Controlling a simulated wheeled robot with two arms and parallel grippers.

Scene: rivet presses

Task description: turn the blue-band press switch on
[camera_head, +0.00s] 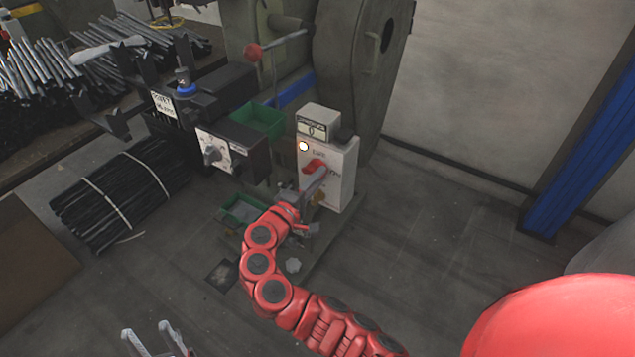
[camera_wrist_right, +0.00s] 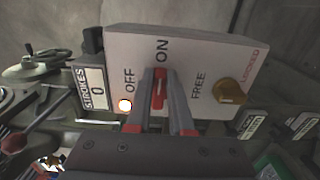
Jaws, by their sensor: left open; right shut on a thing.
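The press's white control box (camera_head: 340,180) stands at the middle of the head view, beside a blue band (camera_head: 292,92) on the machine. Its red switch (camera_head: 313,165) also shows in the right wrist view (camera_wrist_right: 158,92), below the ON label and right of OFF; the handle appears to point towards ON. My right gripper (camera_head: 316,181) is shut on the red switch, with one finger on each side of it in the wrist view (camera_wrist_right: 160,78). My left gripper (camera_head: 155,340) is open and empty at the bottom left, away from the press.
A lit lamp (camera_wrist_right: 125,106) and a STROKES counter reading 0 (camera_wrist_right: 95,90) are on the box. A brass knob (camera_wrist_right: 230,91) sits between FREE and LOCKED. A second control box (camera_head: 228,150), green bins (camera_head: 258,118) and bundled black rods (camera_head: 120,195) stand left. Floor at right is clear.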

